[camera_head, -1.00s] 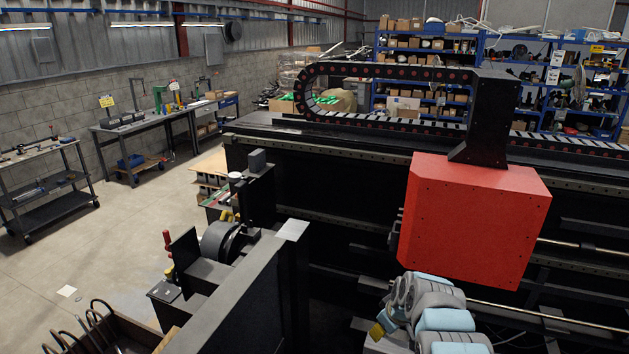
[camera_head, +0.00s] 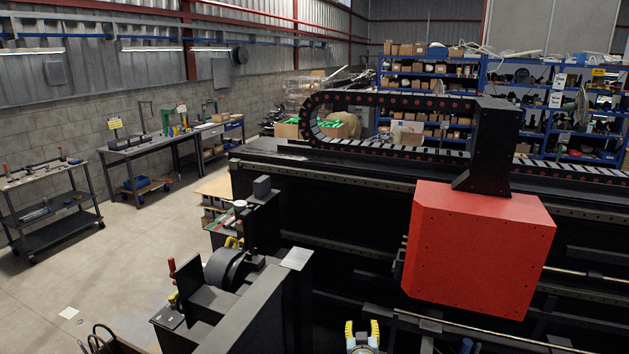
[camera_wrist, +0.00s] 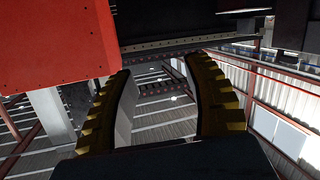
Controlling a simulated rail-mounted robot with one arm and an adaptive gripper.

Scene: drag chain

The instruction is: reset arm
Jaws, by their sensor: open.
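My gripper (camera_head: 362,336) shows at the bottom edge of the head view, its two yellow-edged fingers apart, below and left of the red box (camera_head: 478,250). In the wrist view, the gripper (camera_wrist: 157,75) is open with nothing between its curved, ridged fingers. The red box (camera_wrist: 50,40) fills the upper left there, partly behind the left finger. The black drag chain (camera_head: 390,101) runs along the top of the machine, curving back at its left end. The rest of my arm is mostly below the head view.
A long black machine bed (camera_head: 340,225) with rails lies under the red box. A black machine unit (camera_head: 240,300) stands at lower left. A workbench (camera_head: 150,150), a cart (camera_head: 50,205) and blue shelves (camera_head: 430,100) stand farther back. The floor (camera_head: 140,235) at left has free room.

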